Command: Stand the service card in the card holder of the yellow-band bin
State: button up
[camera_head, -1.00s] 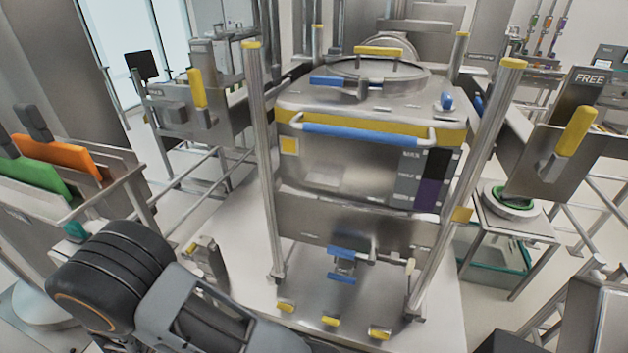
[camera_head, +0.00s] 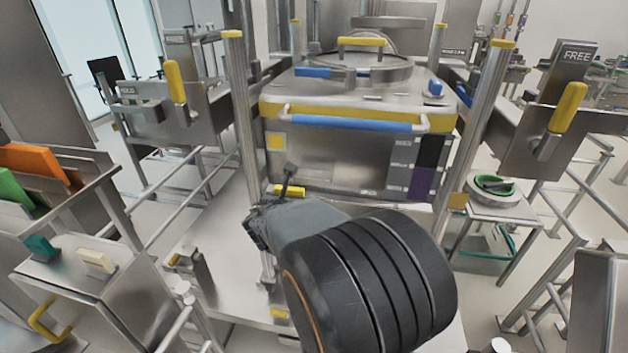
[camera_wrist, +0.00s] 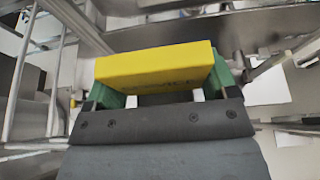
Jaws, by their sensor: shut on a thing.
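The yellow-band bin (camera_head: 330,150) stands in the middle of the head view, a steel box with a yellow band (camera_head: 445,121) and a blue handle bar across its front. My gripper (camera_head: 288,190) is in front of the bin's lower left front. In the wrist view it (camera_wrist: 158,90) is shut on the yellow service card (camera_wrist: 155,64), held crosswise between green fingers. The card also shows as a small yellow strip (camera_head: 291,191) in the head view. A pale patch (camera_head: 318,168) is on the bin's front; I cannot tell whether it is the card holder. My arm hides the area below.
Steel posts stand close on the bin's left (camera_head: 243,140) and right (camera_head: 478,130). A rack with orange (camera_head: 30,160) and green (camera_head: 14,190) cards is at far left. A yellow-handled plate (camera_head: 565,110) marked FREE is at right.

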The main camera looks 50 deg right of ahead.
jog(key=d, duration=0.1)
jog(key=s+d+r, duration=0.1)
jog(key=d, duration=0.1)
jog(key=shift+s+d+r, duration=0.1)
jog(key=shift+s+r, duration=0.05)
jog(key=shift+r, duration=0.05)
send_near(316, 165)
jog(key=shift+w+d+f+p, duration=0.15)
jog(key=shift+w+d+p, duration=0.35)
jog(key=shift+d, duration=0.5)
jog(key=w+d, duration=0.2)
jog(key=d, duration=0.1)
jog(key=shift+d+p, duration=0.1)
jog(key=shift+p, duration=0.3)
jog(key=shift+w+f, duration=0.1)
jog(key=shift+f, duration=0.7)
jog(key=shift+f+b, duration=0.25)
jog(key=shift+b, duration=0.25)
jog(key=o, duration=0.8)
jog(key=shift+r, duration=0.1)
jog(key=shift+o, duration=0.2)
